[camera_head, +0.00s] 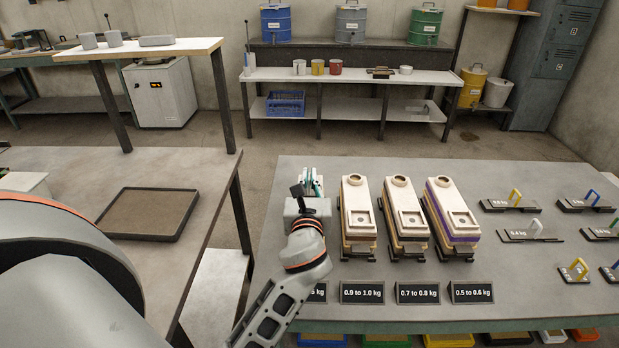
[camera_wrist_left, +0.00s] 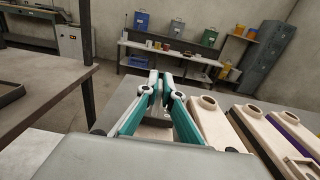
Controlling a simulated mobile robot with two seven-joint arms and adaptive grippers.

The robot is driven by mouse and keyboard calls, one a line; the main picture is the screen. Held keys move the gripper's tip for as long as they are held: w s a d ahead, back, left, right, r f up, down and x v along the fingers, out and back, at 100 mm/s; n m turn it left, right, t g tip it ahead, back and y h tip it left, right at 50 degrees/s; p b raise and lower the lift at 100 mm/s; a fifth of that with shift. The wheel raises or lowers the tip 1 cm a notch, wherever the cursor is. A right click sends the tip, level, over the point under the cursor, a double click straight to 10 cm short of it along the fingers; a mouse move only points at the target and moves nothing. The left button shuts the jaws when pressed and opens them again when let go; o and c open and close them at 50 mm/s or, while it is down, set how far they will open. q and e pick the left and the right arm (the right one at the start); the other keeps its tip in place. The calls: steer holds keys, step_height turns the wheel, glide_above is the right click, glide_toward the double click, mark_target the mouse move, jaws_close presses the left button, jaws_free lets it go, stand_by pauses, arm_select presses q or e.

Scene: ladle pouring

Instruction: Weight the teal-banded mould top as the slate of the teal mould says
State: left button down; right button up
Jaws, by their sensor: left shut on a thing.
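My left gripper (camera_head: 311,176) is over the left end of the mould row; its teal-sided fingers also show in the left wrist view (camera_wrist_left: 160,82). No teal-banded mould can be made out; my gripper and wrist cover the row's left end. The slate (camera_head: 318,292) there is partly covered by my arm and only "kg" reads clearly. Several handled weights, such as a yellow-handled one (camera_head: 511,203) and a blue-handled one (camera_head: 586,203), lie at the right.
An empty-looking tray (camera_head: 148,235) is left.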

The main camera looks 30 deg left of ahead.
arm_select(q)
steer(key=shift+f, duration=0.2)
steer(key=c, duration=2.2)
jaws_free()
steer(key=shift+o, duration=0.2)
steer(key=shift+f, duration=0.1)
steer(key=v, duration=1.2)
